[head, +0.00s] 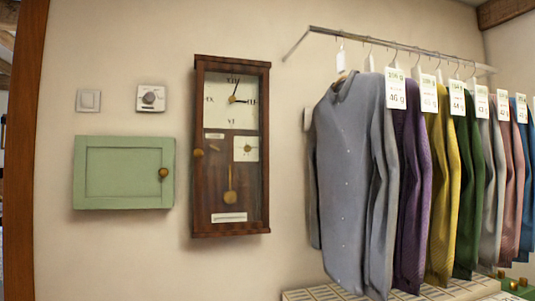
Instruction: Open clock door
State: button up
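A wall clock (198,207) in a tall dark-brown wooden case hangs on the beige wall, left of centre in the head view. Its glazed door (246,190) looks shut in the frame. Behind the glass are a pale dial with hands, a small second dial, a brass pendulum and a white label near the bottom. A small brass knob (199,152) sits on the left side of the door at mid-height. My gripper is not in view.
A green wall cabinet (125,190) with a brass knob hangs left of the clock. A light switch (88,101) and a round dial (150,97) are above it. Sweaters (345,180) with tags hang from a rail (400,46) at right. Bare wall separates them from the clock.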

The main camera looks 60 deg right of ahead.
aim_at(263, 223)
jog(key=z, duration=1.45)
